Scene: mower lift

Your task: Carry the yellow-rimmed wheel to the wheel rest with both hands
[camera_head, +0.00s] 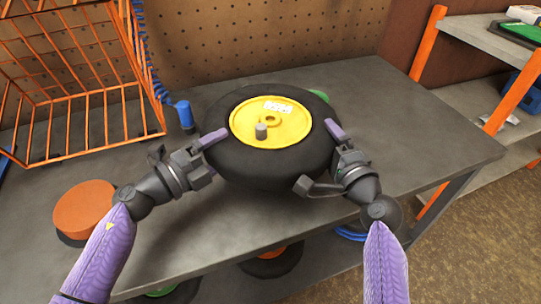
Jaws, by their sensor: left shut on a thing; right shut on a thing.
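The yellow-rimmed wheel (270,178) is a thick black tyre with a yellow hub and a grey stub at its centre. It is at the middle of the grey workbench, lying nearly flat. My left gripper (209,158) is shut on its left side. My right gripper (320,158) is shut on its right side. I cannot tell whether the wheel touches the bench or is slightly above it. I cannot make out the wheel rest for certain. A green part (320,95) shows just behind the wheel, mostly hidden by it.
An orange wire basket (75,125) stands at the left with a blue-handled coiled cord (184,112) beside it. An orange disc (83,207) lies at the front left. The bench (420,135) is clear to the right. A shelf with orange posts (428,45) stands beyond.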

